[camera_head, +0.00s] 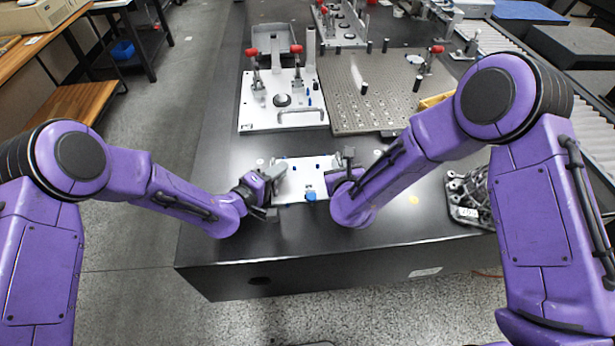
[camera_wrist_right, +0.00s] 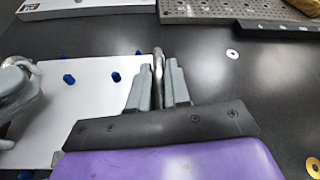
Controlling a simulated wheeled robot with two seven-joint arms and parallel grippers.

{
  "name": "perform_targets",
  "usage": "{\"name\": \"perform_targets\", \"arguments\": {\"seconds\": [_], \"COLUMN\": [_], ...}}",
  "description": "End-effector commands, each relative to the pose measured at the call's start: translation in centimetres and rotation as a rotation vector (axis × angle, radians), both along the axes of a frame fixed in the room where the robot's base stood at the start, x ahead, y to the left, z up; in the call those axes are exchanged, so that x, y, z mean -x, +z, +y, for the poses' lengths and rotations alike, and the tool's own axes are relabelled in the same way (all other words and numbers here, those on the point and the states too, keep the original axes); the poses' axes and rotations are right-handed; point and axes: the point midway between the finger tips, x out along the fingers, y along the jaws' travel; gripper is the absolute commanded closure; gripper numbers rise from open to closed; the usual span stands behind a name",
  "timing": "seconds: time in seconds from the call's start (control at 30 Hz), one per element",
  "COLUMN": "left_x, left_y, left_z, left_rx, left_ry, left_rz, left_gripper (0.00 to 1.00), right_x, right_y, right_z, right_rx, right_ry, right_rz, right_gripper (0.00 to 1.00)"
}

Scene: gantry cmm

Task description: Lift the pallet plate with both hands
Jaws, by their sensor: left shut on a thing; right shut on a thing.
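The pallet plate (camera_head: 305,179) is a small white plate with blue knobs, seen between my two grippers near the front of the dark table. It also shows in the right wrist view (camera_wrist_right: 95,100), with a metal handle at each side. My left gripper (camera_head: 273,186) is at the plate's left side, shut on its left handle. My right gripper (camera_head: 340,178) is at the plate's right side; in the right wrist view its grey fingers (camera_wrist_right: 158,85) are shut on the upright metal handle (camera_wrist_right: 158,62). I cannot tell whether the plate touches the table.
Behind stand a white fixture plate (camera_head: 262,118) with red-knobbed clamps and a perforated grey plate (camera_head: 375,95). Rollers (camera_head: 510,60) run at right.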

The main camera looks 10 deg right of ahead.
Motion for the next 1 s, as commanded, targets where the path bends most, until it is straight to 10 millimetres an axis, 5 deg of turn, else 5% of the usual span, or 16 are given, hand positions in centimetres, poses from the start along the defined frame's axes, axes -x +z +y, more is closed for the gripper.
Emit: {"name": "perform_targets", "arguments": {"seconds": [0.47,1.0], "left_x": [-0.1,-0.1], "left_y": [0.3,5.3], "left_z": [0.1,0.1], "left_rx": [0.001,0.002], "left_ry": [0.003,0.003], "left_rz": [-0.001,-0.001], "left_gripper": [1.0,1.0], "right_x": [-0.1,-0.1], "right_y": [0.4,5.3], "right_z": [0.0,0.0], "right_rx": [0.0,0.0], "right_ry": [-0.001,-0.002], "right_rz": [-0.002,-0.002], "right_gripper": [1.0,1.0]}}
